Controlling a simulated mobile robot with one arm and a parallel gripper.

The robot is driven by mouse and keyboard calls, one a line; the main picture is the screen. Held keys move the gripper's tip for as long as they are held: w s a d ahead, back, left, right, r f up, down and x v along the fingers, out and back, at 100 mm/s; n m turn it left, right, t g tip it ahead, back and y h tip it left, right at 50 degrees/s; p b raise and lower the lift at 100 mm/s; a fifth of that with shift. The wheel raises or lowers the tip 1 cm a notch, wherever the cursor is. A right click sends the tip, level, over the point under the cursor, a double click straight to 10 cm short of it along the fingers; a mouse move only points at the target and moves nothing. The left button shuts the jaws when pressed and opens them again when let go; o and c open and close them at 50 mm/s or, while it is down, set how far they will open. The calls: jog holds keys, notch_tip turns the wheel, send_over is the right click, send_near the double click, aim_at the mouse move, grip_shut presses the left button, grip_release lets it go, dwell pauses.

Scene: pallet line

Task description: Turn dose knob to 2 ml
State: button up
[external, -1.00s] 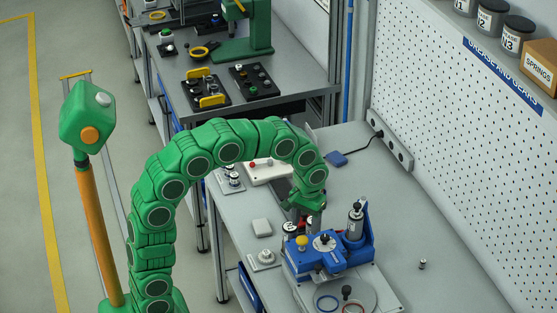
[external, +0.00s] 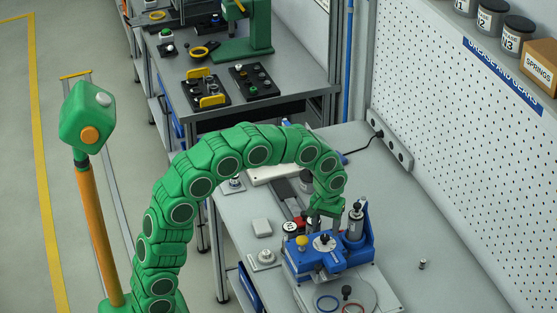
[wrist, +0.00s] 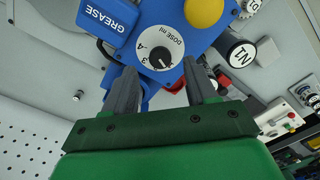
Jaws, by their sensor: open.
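The blue dosing unit (external: 318,262) stands on the near part of the bench. Its dose knob (wrist: 161,58) is a small dark knob on a white round dial lettered "DOSE ml", upside down in the wrist view. The dial (external: 324,242) shows on top of the unit in the external view. I cannot read the knob's setting surely. My gripper (wrist: 160,68) is open and empty, its two fingers pointing toward the dial, one on either side of the picture's middle. In the external view my gripper (external: 325,212) is above the unit, behind the dial. It appears apart from the knob.
A yellow button (wrist: 203,10) is beside the dial, and a blue block marked GREASE (wrist: 108,20) is on its other side. A clear cylinder (external: 355,223) stands upright at the unit's right. A jar marked N1 (wrist: 240,54) is close by. The bench at right is mostly clear.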

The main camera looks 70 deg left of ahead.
aim_at(326, 238)
jog(key=shift+f, duration=1.7)
jog(key=shift+c, duration=0.5)
jog(key=c, duration=1)
